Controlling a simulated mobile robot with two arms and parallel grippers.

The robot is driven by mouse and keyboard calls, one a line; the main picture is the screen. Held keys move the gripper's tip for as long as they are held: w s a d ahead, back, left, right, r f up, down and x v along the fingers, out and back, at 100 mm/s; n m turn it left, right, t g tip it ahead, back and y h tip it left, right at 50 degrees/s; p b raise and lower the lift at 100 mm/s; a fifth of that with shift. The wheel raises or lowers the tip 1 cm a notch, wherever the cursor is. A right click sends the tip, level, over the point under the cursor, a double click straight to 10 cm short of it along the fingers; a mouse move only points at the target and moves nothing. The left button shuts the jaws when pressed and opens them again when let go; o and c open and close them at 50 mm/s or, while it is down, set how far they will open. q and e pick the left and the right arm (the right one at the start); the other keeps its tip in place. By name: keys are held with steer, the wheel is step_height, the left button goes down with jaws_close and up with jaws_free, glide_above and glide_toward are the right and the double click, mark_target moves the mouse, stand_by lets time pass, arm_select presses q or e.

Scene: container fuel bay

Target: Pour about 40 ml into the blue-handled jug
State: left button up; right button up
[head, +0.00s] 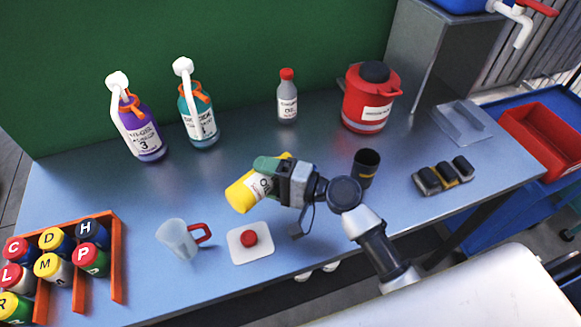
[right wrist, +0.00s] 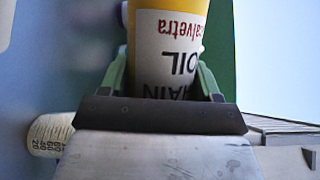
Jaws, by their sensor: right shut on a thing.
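A clear jug (head: 178,239) stands upright on the bench at the front left; its handle is red, and I see no blue-handled jug. My right gripper (head: 270,177) is shut on a yellow bottle (head: 241,197) with a white label. In the right wrist view the bottle (right wrist: 168,45) sits between the green fingers and its label reads "OIL". The bottle is tilted over, its yellow end toward the lower left, above and to the right of the jug, apart from it. I cannot see any liquid flowing. My left gripper is not in view.
A white plate with a red round piece (head: 249,238) lies right of the jug. An orange rack (head: 118,270) of lettered jars stands left. Pump bottles (head: 143,135), a grey bottle (head: 287,105) and a red can (head: 368,100) stand behind. A black cup (head: 366,165) is right of my gripper.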

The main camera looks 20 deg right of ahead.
steer(key=shift+a+f+n+h, duration=0.1)
steer(key=shift+f+n+h, duration=0.2)
steer(key=shift+f+n, duration=0.25)
steer(key=r+n+h+p, duration=0.1)
steer(key=r+n+p, duration=0.1)
steer(key=shift+n+p, duration=0.25)
steer(key=shift+p, duration=0.15)
steer(key=shift+s+f+g+b, duration=0.1)
steer(key=shift+f+g+b, duration=0.2)
steer(key=shift+f+n+h, duration=0.4)
steer(key=shift+f+n, duration=0.2)
steer(key=shift+n, duration=0.1)
steer(key=shift+r, duration=0.1)
